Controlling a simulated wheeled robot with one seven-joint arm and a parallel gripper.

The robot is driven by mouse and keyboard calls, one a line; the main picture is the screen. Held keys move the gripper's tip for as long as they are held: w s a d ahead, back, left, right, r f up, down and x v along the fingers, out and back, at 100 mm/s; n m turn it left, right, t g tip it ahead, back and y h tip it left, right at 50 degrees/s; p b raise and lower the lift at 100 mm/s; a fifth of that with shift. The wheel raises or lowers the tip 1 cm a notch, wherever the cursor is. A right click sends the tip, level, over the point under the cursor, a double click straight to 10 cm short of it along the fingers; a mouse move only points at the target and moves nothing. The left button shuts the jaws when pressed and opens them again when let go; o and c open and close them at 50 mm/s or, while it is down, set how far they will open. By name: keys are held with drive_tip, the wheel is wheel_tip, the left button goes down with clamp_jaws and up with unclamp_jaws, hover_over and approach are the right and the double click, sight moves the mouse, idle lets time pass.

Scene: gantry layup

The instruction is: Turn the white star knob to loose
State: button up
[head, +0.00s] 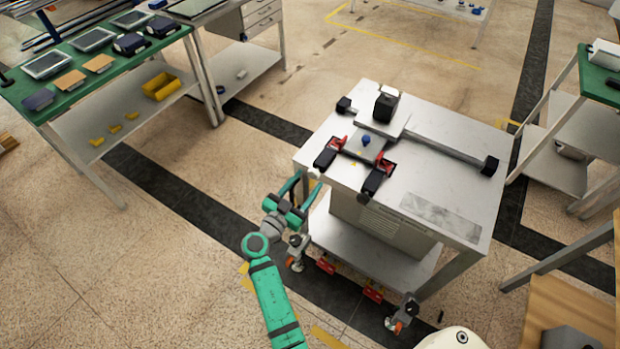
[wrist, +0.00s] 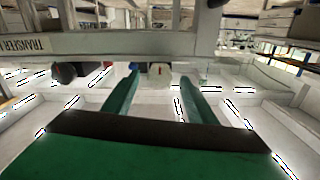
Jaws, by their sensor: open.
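In the wrist view, a small pale white knob (wrist: 160,74) with a reddish mark hangs below a grey beam. It appears between the fingertips of my gripper (wrist: 158,82), beyond or level with them; I cannot tell whether they touch it. The two green fingers are apart with nothing clamped between them. In the head view, my gripper (head: 305,188) is at the left front side of the grey wheeled cart (head: 440,195), just below its top edge.
The beam carries a partly cut-off label (wrist: 22,46). Dark and reddish parts (wrist: 66,72) hang left of the knob. On the cart top are black and red clamps (head: 375,180) and a blue knob (head: 366,140). A green-topped bench (head: 75,85) stands left, with open floor between.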

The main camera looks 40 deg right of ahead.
sight(314, 174)
drive_tip(key=shift+x, duration=1.3)
drive_tip(key=shift+c, duration=0.4)
drive_tip(key=c, duration=1)
